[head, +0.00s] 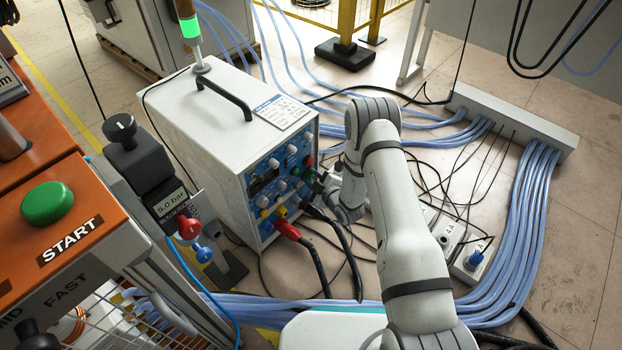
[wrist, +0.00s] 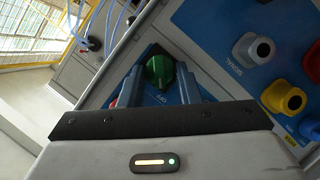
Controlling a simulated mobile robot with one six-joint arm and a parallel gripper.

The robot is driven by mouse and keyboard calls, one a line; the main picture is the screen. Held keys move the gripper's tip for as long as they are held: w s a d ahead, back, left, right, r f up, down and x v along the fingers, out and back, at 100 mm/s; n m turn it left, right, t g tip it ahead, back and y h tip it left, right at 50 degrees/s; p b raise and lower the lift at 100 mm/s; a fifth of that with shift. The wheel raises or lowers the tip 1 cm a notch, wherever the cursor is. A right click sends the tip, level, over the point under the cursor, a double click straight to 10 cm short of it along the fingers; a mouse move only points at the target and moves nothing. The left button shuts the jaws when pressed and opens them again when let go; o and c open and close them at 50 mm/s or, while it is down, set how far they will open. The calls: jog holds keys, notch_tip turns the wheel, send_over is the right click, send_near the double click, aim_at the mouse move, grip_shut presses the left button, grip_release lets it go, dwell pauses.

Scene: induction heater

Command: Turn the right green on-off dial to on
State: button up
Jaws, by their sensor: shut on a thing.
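The green on-off dial (wrist: 158,72) sits on a blue panel in the wrist view, between the two fingers of my gripper (wrist: 158,86). The fingers are closed on its sides. An "OFF" label (wrist: 161,99) shows on the panel just below the dial in this view; I cannot clearly tell which mark the dial points to. In the head view my gripper (head: 321,183) reaches the right side of the blue front panel of the white heater box (head: 205,130). My gripper and wrist hide part of the panel there.
An orange console with a green START button (head: 47,203) stands left. Blue hoses (head: 525,220) run across the floor at right.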

jog(key=m, duration=0.1)
jog(key=m+g, duration=0.1)
jog(key=shift+d+r+m+y, duration=0.1)
jog(key=shift+d+m+y, duration=0.2)
jog(key=m+g, duration=0.1)
jog(key=m+g+y, duration=0.1)
jog(key=m+p, duration=0.1)
jog(key=shift+w+d+m+g, duration=0.2)
jog(key=shift+w+m+g, duration=0.05)
jog(key=shift+m+g, duration=0.15)
jog(key=m+g+y, duration=0.1)
jog(key=m, duration=0.1)
jog(key=m+y, duration=0.1)
jog(key=m, duration=0.1)
jog(key=m+g+y+b, duration=0.1)
jog(key=shift+w+d+m+g+y, duration=0.25)
jog(key=shift+w+m+g+y, duration=0.05)
jog(key=shift+m, duration=0.1)
dwell(0.3)
jog(key=shift+w, duration=0.1)
jog(key=o, duration=0.7)
jog(key=shift+o, duration=1.2)
jog(key=shift+a, duration=0.1)
